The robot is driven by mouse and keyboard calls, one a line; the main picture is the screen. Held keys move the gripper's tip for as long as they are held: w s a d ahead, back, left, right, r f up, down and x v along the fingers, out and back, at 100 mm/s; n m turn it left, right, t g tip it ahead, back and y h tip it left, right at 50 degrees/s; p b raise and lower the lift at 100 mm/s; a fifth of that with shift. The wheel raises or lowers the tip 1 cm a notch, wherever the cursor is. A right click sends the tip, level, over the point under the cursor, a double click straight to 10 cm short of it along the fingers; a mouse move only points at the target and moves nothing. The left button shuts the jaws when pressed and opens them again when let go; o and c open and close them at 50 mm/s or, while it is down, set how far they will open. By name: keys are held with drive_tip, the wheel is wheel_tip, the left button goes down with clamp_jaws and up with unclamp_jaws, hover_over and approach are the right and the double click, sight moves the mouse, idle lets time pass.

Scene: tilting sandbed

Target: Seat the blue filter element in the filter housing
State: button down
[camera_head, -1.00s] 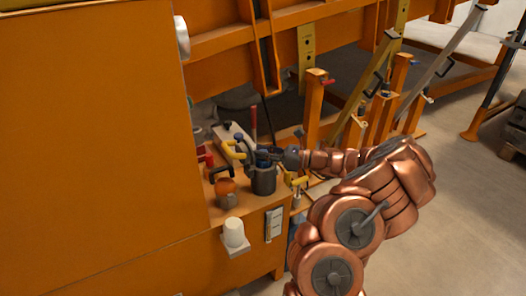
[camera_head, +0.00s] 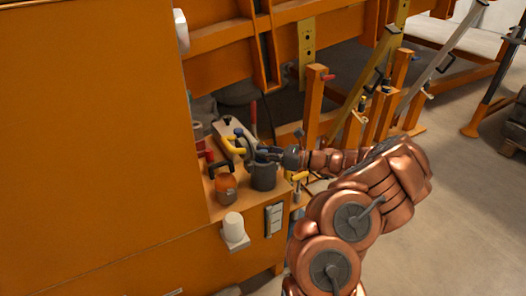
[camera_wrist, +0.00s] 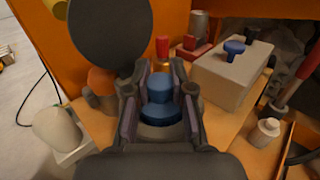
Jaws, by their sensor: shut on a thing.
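The filter housing (camera_head: 264,177) is a dark grey upright cylinder on the orange ledge in the head view. My gripper (camera_head: 270,153) is at its open top, coming in from the right. In the wrist view my gripper (camera_wrist: 158,98) is shut on the blue filter element (camera_wrist: 160,112), a stepped blue cylinder between the two fingers. A grey rounded surface shows just below the element. The element's lower end is hidden, so I cannot tell how deep it sits in the housing. A large dark disc (camera_wrist: 110,38) stands up close by at upper left in the wrist view.
An orange-topped jar (camera_head: 225,187) and a white cylinder (camera_head: 233,228) on a bracket stand left of the housing. A yellow handle (camera_head: 233,146) and a pale box (camera_wrist: 232,76) with a blue knob stand behind. A small metal bottle (camera_wrist: 265,132) is at right.

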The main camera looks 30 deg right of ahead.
drive_tip(key=shift+f, duration=0.25)
drive_tip(key=c, duration=0.9)
unclamp_jaws()
drive_tip(key=shift+c, duration=0.2)
drive_tip(key=shift+s, duration=0.1)
drive_tip(key=v, duration=1.1)
drive_tip(key=shift+s+d, duration=0.25)
drive_tip(key=shift+s, duration=0.05)
